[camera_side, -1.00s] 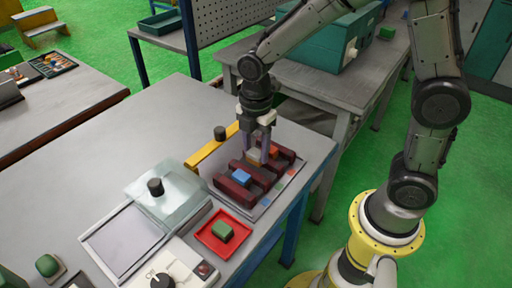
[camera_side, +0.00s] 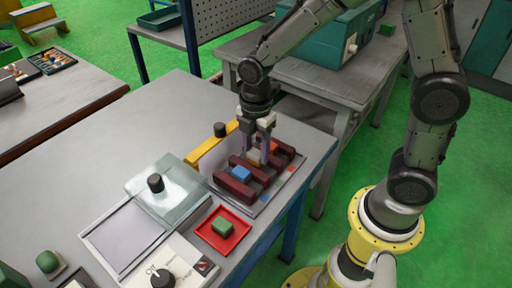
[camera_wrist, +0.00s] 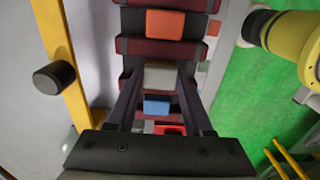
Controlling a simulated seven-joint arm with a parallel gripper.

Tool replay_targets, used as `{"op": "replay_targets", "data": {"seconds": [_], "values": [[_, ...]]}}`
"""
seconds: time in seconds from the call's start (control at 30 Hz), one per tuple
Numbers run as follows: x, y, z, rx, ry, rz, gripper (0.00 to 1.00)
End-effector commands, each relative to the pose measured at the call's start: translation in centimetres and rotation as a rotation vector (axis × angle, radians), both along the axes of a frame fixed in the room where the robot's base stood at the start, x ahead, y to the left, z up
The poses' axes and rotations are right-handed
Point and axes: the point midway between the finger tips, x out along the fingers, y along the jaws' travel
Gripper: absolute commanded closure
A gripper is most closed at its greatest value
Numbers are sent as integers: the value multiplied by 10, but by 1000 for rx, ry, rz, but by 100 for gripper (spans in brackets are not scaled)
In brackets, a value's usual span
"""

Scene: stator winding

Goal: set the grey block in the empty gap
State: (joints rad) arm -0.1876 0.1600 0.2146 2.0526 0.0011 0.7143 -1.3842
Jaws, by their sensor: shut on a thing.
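The dark red slotted fixture (camera_side: 238,187) stands on the grey table, and its bars also show in the wrist view (camera_wrist: 132,46). My gripper (camera_wrist: 160,80) points down over the fixture and is shut on the grey block (camera_wrist: 160,74), which lies between the orange and blue blocks at the dark red bars. In the side view my fingers (camera_side: 264,158) largely hide it. I cannot tell whether it is fully seated.
A green block (camera_side: 222,225) lies in a red tray (camera_side: 239,237) in front of the fixture. A yellow bar (camera_side: 203,152) and a black knob (camera_side: 220,130) stand behind it. A clear-lidded box (camera_side: 183,182) and a control panel (camera_side: 190,262) are at left.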

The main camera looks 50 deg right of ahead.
Motion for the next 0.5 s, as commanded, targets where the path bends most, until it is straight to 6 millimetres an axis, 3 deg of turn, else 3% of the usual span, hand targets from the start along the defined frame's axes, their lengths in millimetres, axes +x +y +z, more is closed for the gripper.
{"op": "replay_targets", "data": {"seconds": [0.5], "values": [[0, 0, -5, 0, 0, 0, 100]]}}
